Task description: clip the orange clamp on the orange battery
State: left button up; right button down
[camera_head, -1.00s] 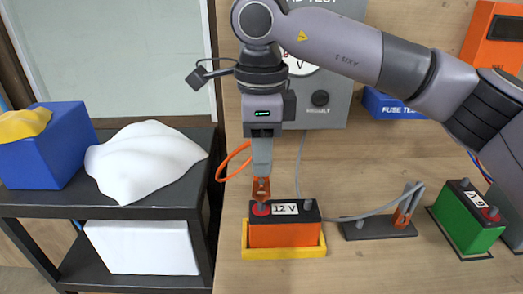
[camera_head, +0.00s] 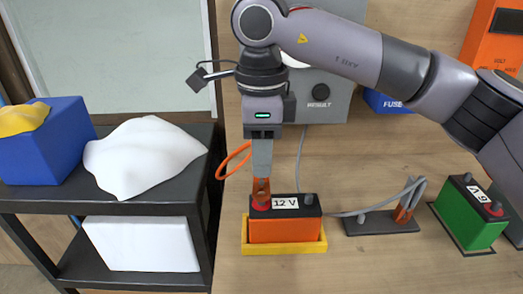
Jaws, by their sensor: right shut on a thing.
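The orange battery (camera_head: 284,231) has a dark top and a "12 V" label, and sits in a yellow tray (camera_head: 285,250). It has a red terminal at its top left and a dark terminal at its top right. My right gripper (camera_head: 262,178) points down above the red terminal and is shut on the orange clamp (camera_head: 261,190). The clamp's lower end is at the red terminal; I cannot tell whether it grips it. An orange cable (camera_head: 228,162) loops left behind the gripper. My left gripper is not in view.
A green battery (camera_head: 468,215) stands farther right. A grey tester (camera_head: 320,97) is behind. A black shelf (camera_head: 190,205) with a white cloth is left.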

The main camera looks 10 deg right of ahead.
jog(key=shift+f+b, duration=0.6)
jog(key=shift+f, duration=0.35)
jog(key=c, duration=0.8)
grip_release()
jog(key=shift+r, duration=0.15)
notch_tip(320, 180, up, 7)
